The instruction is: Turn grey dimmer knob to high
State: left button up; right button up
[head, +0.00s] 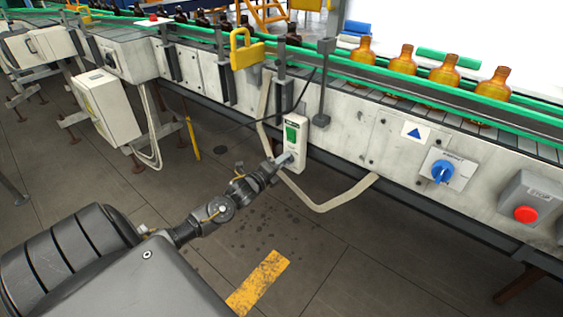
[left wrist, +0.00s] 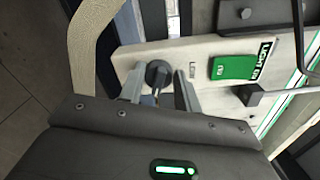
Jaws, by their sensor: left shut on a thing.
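The grey dimmer knob (left wrist: 157,73) is on a white control box in the left wrist view, near a small printed label. My left gripper (left wrist: 158,92) has one finger on each side of the knob and is shut on it. In the head view the box (head: 298,158) hangs on the side of the conveyor, and my left gripper (head: 283,161) is at its lower part. The knob is too small and covered to make out there. A green switch (left wrist: 233,67) marked "LIGHT ON" sits beside the knob. My right gripper is not in view.
A beige cable (head: 325,205) loops below the box. A blue rotary switch (head: 441,172) and a red stop button (head: 526,214) are farther right on the conveyor side. Amber bottles (head: 443,70) stand on the belt above. The floor in front is open.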

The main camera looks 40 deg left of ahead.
pick_arm(q)
jog(key=shift+m, duration=1)
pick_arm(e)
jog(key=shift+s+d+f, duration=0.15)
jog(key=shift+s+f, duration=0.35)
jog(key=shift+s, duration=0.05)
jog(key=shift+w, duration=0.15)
pick_arm(q)
jog(key=o, duration=1)
jog(key=shift+d, duration=0.1)
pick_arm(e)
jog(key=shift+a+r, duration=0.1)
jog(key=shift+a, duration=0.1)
pick_arm(q)
jog(key=s, duration=1)
jog(key=shift+s, duration=0.35)
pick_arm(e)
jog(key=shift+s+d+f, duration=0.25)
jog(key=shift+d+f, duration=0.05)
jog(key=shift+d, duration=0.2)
